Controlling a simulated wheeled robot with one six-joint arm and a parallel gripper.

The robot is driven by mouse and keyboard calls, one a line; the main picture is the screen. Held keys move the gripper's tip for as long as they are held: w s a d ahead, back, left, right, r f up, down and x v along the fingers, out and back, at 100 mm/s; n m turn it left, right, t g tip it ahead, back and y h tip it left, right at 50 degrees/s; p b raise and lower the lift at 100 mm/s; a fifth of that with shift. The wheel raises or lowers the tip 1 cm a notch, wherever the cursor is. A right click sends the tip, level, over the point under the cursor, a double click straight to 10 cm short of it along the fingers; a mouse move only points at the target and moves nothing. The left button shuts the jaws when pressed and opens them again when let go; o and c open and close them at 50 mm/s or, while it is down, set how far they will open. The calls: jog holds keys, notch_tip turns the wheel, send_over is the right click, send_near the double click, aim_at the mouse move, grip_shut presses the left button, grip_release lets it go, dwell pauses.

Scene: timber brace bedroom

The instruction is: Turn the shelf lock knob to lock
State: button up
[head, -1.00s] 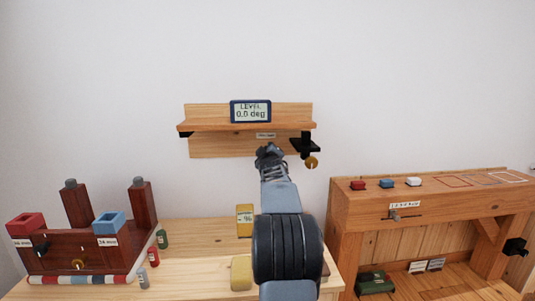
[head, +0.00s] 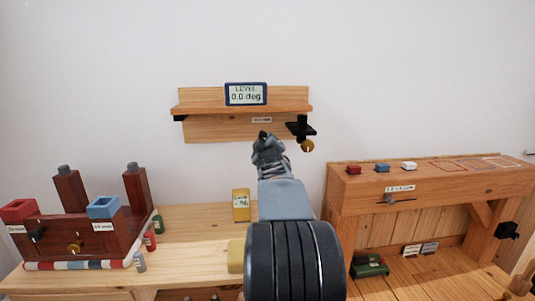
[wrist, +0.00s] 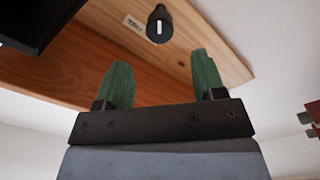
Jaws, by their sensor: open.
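The wooden shelf (head: 200,107) is on the wall, with a level display (head: 246,94) reading 0.0 deg. In the wrist view a dark round knob (wrist: 159,24) with a pale mark stands out from the shelf's wooden back board, next to a small white label (wrist: 132,22). In the head view my gripper hides most or all of that knob. My gripper (head: 267,148) is just below the shelf's label (head: 262,120). In the wrist view its two green fingers (wrist: 161,72) are apart and empty, with the knob beyond the gap between them, not touched.
A black bracket (head: 300,127) with a brass knob (head: 307,146) hangs at the shelf's right end. Below stand a wooden table (head: 190,228) with a dark red wooden rig (head: 105,230) and a yellow block (head: 240,204), and a workbench (head: 440,180) at right. Wall space beside the shelf is free.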

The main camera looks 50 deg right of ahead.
jog(key=shift+v, duration=2.35)
